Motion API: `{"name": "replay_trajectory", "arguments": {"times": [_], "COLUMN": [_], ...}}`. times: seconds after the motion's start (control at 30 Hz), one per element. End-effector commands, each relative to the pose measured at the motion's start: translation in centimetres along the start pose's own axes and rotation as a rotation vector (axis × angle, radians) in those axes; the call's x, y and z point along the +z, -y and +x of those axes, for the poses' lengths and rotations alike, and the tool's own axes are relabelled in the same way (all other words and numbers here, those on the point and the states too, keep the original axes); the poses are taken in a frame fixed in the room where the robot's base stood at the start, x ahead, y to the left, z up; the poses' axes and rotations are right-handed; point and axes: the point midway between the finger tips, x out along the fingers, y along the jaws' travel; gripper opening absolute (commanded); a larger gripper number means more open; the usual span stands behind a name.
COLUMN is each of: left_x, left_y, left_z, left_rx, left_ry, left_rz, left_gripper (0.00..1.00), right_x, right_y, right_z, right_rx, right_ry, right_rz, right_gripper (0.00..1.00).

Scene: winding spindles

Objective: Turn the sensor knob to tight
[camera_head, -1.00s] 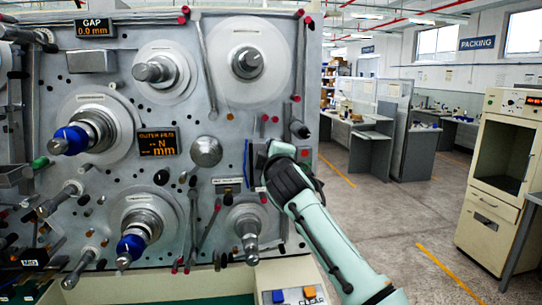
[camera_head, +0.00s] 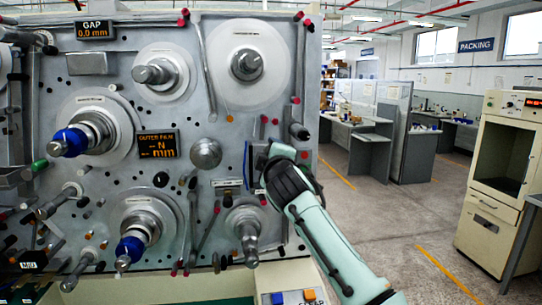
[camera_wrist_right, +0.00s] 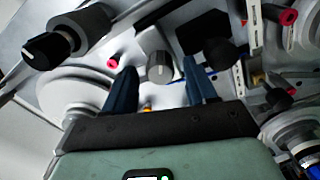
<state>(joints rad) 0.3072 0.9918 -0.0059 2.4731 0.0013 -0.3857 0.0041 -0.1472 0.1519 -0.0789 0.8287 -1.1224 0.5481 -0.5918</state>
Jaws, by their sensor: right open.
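In the right wrist view a round grey knob (camera_wrist_right: 160,67) with a pale pointer mark sits on the machine's metal face. I take it for the sensor knob; its setting labels are not readable. My right gripper (camera_wrist_right: 160,82) is open, its two dark blue fingers on either side of the knob. The fingers look apart from it, with nothing held. In the head view my right gripper (camera_head: 256,162) is at the right part of the machine panel (camera_head: 222,110), and it hides the knob there. My left gripper is not in view.
Rollers and spindles stick out around the gripper, including a grey spindle (camera_head: 248,240) below and a dark roller (camera_head: 299,131) above right. In the wrist view a black-capped roller (camera_wrist_right: 45,50) is at upper left. Open floor (camera_head: 400,230) lies right of the machine.

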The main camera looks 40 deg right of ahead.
Motion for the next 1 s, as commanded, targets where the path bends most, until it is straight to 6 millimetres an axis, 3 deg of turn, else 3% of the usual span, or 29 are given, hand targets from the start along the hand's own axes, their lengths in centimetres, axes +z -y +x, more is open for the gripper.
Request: {"name": "replay_trajectory", "arguments": {"times": [0.17, 0.4, 0.63, 0.8, 1.0], "left_x": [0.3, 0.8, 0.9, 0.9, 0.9], "left_y": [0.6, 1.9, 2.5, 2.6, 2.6], "left_z": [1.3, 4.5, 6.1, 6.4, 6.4], "left_rx": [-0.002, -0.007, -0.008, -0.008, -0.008], "left_ry": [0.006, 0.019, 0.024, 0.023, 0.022], "left_rz": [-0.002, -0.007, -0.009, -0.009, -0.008], "left_gripper": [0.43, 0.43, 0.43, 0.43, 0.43], "right_x": [0.0, 0.1, 0.1, 0.1, 0.0], "right_y": [0.3, 0.4, 0.2, 0.1, 0.0], "right_z": [-1.6, -6.8, -11.3, -13.0, -13.4], "right_rx": [-0.001, 0.000, 0.001, 0.000, 0.001], "right_ry": [-0.004, -0.006, -0.003, -0.001, -0.001], "right_rz": [0.002, 0.003, 0.002, 0.001, 0.001], "right_gripper": [0.57, 0.57, 0.57, 0.57, 0.57]}}
